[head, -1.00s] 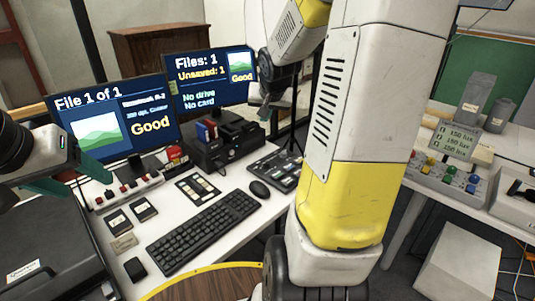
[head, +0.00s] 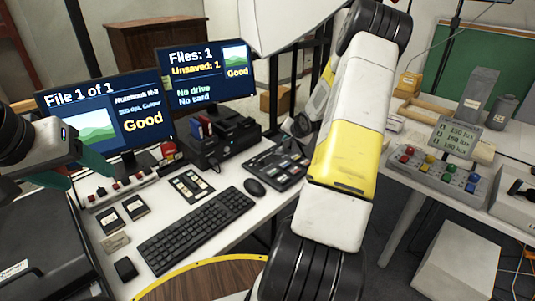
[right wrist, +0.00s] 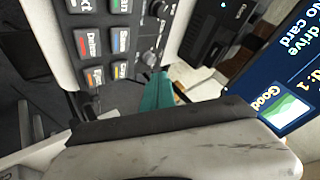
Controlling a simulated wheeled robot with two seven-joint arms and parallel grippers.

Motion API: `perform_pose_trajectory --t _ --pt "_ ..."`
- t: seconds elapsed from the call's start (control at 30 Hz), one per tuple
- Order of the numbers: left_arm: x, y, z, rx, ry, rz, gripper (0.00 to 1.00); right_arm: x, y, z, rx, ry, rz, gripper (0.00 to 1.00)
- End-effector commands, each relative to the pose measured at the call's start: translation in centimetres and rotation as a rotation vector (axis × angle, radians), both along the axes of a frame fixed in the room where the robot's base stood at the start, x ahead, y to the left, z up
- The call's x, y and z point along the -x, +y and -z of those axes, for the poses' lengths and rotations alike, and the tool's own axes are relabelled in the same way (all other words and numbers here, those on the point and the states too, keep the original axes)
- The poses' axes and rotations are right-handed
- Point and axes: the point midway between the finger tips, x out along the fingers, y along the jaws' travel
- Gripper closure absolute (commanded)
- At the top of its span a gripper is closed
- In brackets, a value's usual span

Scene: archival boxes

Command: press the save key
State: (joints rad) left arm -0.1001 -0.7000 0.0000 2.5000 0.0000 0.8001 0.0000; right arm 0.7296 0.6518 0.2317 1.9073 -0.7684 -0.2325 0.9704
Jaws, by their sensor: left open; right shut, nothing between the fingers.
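A key panel (head: 277,165) lies on the desk right of the black dock. In the right wrist view the panel (right wrist: 72,42) shows close up at upper left, with several dark labelled keys. My left gripper (head: 80,176) is open and empty at the left.
Two monitors stand behind: one reads "File 1 of 1" (head: 95,120), the other "Unsaved: 1" (head: 208,88). A side table holds a button box (head: 440,175).

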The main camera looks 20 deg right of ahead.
Motion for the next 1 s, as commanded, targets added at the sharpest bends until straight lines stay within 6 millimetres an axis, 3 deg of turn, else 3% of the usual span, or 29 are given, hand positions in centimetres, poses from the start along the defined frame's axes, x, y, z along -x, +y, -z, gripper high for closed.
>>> perform_pose_trajectory --t 0.27,0.8,1.0 --pt "0.0 0.0 0.0 0.0 0.0 0.0 0.37 0.0 0.1 0.5 0.0 0.003 -0.002 1.0" --pt "0.0 0.0 0.0 0.0 0.0 0.0 0.37 0.0 0.1 7.3 0.0 0.002 -0.001 1.0" --pt "0.0 0.0 0.0 0.0 0.0 0.0 0.37 0.0 0.0 8.6 0.001 0.002 0.0 1.0"
